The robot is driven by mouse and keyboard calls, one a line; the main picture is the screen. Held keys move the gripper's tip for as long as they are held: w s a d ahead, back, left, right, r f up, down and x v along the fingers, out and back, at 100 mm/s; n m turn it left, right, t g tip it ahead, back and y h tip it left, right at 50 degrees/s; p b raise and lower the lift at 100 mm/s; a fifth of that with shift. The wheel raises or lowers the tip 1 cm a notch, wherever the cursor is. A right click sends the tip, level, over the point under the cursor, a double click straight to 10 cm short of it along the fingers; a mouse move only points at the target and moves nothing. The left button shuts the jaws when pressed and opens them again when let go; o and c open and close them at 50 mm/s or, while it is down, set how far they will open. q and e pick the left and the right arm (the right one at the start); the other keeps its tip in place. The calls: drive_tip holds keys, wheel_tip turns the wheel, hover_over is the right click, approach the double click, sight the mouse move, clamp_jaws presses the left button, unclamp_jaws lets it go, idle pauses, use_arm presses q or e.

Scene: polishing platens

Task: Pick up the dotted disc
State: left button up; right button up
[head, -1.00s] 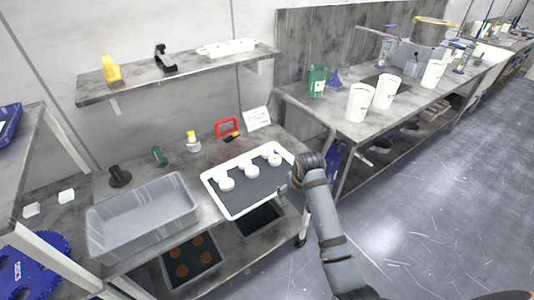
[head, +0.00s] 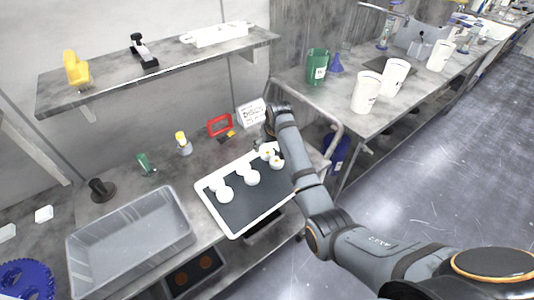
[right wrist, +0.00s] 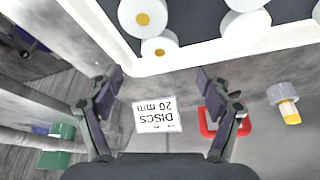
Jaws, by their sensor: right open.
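White discs lie on a white-rimmed tray (head: 238,233) with a dark bed in the head view. Two carry an orange dot in the right wrist view: one dotted disc (right wrist: 134,24) on the dark bed and another dotted disc (right wrist: 151,50) by the tray's rim. A plain disc (right wrist: 246,36) lies to their right. In the head view the dotted discs (head: 277,165) are at the tray's far right end. My right gripper (right wrist: 160,80) is open and empty, just beyond that rim, apart from the discs. In the head view its fingers are mostly hidden by its arm.
A sign reading "DISCS 20 mm" (right wrist: 158,117), a red frame (head: 219,125) and a yellow-capped bottle (head: 184,146) stand behind the tray. A grey bin (head: 130,240) is to its left. A shelf (head: 160,70) hangs above. White cups (head: 366,92) stand on the right bench.

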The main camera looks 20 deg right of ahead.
sight(267, 153)
drive_tip(key=shift+x, duration=0.85)
drive_tip(key=x, duration=0.3)
drive_tip(key=shift+f+p, duration=0.3)
drive_tip(key=shift+f, duration=0.15)
drive_tip(key=shift+w+f, duration=0.25)
drive_tip(key=shift+f, duration=0.05)
drive_tip(key=shift+s, duration=0.15)
drive_tip(key=c, duration=1.3)
use_arm(q)
drive_tip(key=w, duration=0.3)
drive_tip(key=shift+w+r+t, duration=0.3)
drive_tip(key=shift+w+r, duration=0.1)
use_arm(e)
drive_tip(key=shift+r, duration=0.1)
